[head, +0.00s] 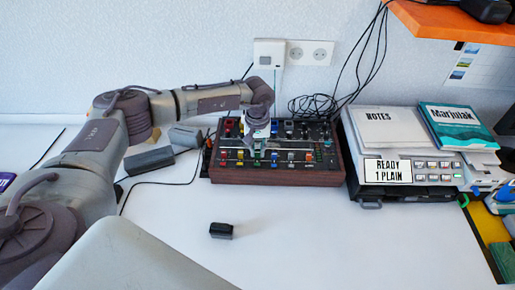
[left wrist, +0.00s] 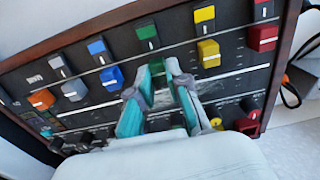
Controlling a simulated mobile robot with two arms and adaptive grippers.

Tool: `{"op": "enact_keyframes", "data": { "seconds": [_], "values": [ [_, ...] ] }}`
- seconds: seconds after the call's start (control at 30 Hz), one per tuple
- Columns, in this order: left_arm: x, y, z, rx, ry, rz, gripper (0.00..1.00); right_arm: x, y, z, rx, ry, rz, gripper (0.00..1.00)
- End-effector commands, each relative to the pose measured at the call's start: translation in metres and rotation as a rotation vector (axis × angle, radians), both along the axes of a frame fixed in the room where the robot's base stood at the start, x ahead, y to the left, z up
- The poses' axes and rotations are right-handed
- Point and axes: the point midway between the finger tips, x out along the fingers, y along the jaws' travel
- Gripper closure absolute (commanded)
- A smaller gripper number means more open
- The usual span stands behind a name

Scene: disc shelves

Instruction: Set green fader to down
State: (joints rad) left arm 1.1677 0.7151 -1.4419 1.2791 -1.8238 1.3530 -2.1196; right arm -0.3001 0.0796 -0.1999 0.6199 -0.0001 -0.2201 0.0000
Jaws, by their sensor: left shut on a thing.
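The dark control console (head: 325,176) with a wooden rim stands at the back of the white table. In the left wrist view its front panel (left wrist: 225,70) shows two rows of coloured caps. My left gripper (head: 257,148) reaches down over the console. In the left wrist view its teal-padded fingers (left wrist: 158,72) are closed around the green fader (left wrist: 157,67), which shows only partly between the tips. Another green cap (left wrist: 148,35) lies just beyond the fingertips, apart from them. My right gripper is in neither view.
Beside the green fader are a blue cap (left wrist: 112,78) and a yellow cap (left wrist: 208,53). A grey device (head: 415,178) with notes and a book stands right of the console. A small black block (head: 221,230) lies in front. The front table is mostly clear.

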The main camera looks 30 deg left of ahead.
Motion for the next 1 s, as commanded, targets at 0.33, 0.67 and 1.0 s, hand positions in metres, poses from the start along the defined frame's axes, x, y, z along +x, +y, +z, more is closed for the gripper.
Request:
{"op": "enact_keyframes", "data": {
  "seconds": [0.33, 0.67, 1.0],
  "values": [
    [-0.002, -0.001, 0.0, 0.0, 0.0, 0.0, 1.0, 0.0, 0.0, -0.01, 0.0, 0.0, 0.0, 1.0],
    [-0.002, -0.001, 0.0, 0.0, 0.0, 0.0, 0.58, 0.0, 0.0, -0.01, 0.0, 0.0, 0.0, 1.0],
    [-0.001, -0.001, 0.016, -0.001, -0.003, 0.001, 0.58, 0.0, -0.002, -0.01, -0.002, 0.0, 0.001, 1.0]
  ]
}}
